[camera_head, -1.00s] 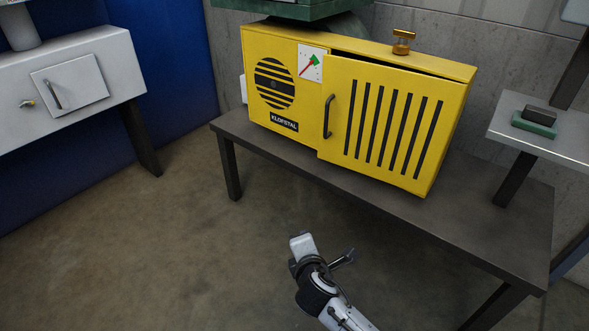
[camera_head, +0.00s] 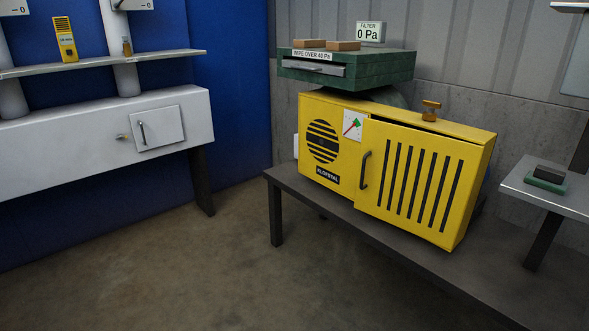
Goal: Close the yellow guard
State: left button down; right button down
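The yellow guard (camera_head: 453,190) is the slotted door on the right part of the yellow machine (camera_head: 312,172). It has a black vertical handle (camera_head: 365,170) near its left edge. The guard stands slightly ajar, with a dark gap along its top edge. The machine sits on a dark table (camera_head: 330,201). Neither of my grippers shows in the head view.
A white cabinet (camera_head: 70,150) is at the left. A grey side table (camera_head: 548,195) stands at the right. The floor in front is clear.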

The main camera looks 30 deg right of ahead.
aim_at(418, 183)
jog(key=u, duration=0.55)
jog(key=i, duration=0.9)
jog(key=z, duration=0.65)
jog(key=i, duration=1.15)
jog(key=z, duration=1.15)
